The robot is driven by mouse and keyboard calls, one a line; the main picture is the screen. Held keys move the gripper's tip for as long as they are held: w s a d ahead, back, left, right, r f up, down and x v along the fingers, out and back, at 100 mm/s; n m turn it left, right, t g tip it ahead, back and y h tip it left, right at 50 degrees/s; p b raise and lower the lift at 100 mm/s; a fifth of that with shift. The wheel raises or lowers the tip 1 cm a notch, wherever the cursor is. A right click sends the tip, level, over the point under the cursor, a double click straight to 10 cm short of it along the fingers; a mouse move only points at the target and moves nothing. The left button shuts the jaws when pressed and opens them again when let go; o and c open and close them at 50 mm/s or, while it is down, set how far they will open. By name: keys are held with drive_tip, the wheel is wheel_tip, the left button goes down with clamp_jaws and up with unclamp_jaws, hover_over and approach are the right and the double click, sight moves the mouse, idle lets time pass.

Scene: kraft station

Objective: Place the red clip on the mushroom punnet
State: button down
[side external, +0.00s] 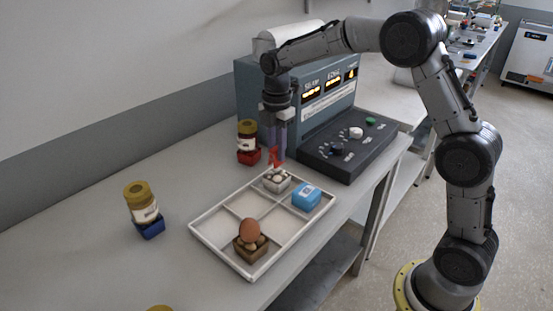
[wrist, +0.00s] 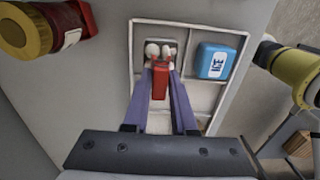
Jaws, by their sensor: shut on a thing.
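The red clip (side external: 274,158) is between the fingertips of my gripper (side external: 278,152), which is shut on it. In the wrist view the clip (wrist: 160,82) shows between the two fingers of my gripper (wrist: 162,70). In the wrist view the clip and fingers partly hide the punnet (wrist: 158,58).
A blue ice pack (side external: 306,196) lies in the compartment beside the punnet. Jars stand on a red block (side external: 248,157) and a blue block (side external: 151,229).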

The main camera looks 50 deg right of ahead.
drive_tip(key=shift+f, duration=1.6)
drive_tip(key=c, duration=0.7)
unclamp_jaws()
drive_tip(key=shift+f, duration=0.1)
